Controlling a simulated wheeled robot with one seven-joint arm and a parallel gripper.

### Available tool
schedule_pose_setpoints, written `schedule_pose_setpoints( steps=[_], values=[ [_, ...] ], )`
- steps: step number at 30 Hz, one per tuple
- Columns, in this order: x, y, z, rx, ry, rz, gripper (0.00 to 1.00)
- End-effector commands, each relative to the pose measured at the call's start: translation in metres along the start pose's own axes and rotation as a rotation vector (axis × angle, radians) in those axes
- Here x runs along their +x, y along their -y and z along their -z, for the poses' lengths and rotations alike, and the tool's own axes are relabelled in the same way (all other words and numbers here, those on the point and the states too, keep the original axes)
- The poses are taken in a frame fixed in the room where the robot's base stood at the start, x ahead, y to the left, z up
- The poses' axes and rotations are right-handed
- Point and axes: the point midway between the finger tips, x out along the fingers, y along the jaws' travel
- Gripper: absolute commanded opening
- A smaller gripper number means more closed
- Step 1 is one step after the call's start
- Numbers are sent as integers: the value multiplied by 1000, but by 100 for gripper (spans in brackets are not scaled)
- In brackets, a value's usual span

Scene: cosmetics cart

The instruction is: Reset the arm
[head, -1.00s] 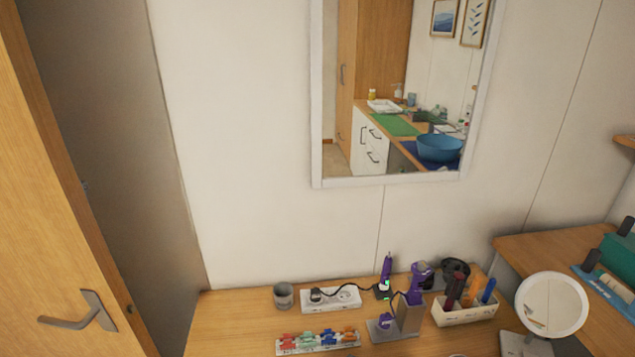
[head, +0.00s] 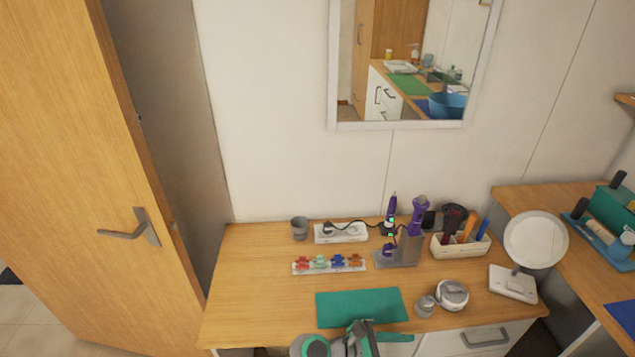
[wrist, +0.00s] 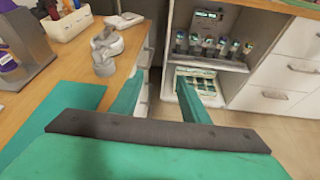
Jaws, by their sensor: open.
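My gripper (head: 372,338) shows at the bottom of the head view, at the front edge of the wooden table (head: 245,290), just in front of a green mat (head: 358,306). In the wrist view my gripper (wrist: 160,92) is open, its two green fingers apart with nothing between them. It points past the table's front edge toward a cabinet with open shelves (wrist: 228,75). Most of my arm is out of view.
A grey jar (head: 425,306) and a white round container (head: 453,295) stand right of the mat. A clip strip (head: 329,265), power strip (head: 341,233), tool holder (head: 398,252), white bin (head: 460,246) and round mirror (head: 536,240) stand farther back. A wooden door (head: 90,150) is left.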

Motion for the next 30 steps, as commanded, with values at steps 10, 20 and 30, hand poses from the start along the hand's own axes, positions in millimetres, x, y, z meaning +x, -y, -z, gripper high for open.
schedule_pose_setpoints(
  steps=[10, 20, 30],
  values=[
    [7, 14, 46, 122, -76, -157, 42],
    [-22, 50, 126, 419, -343, -406, 42],
    [-94, 113, 175, 879, -791, -511, 42]
  ],
)
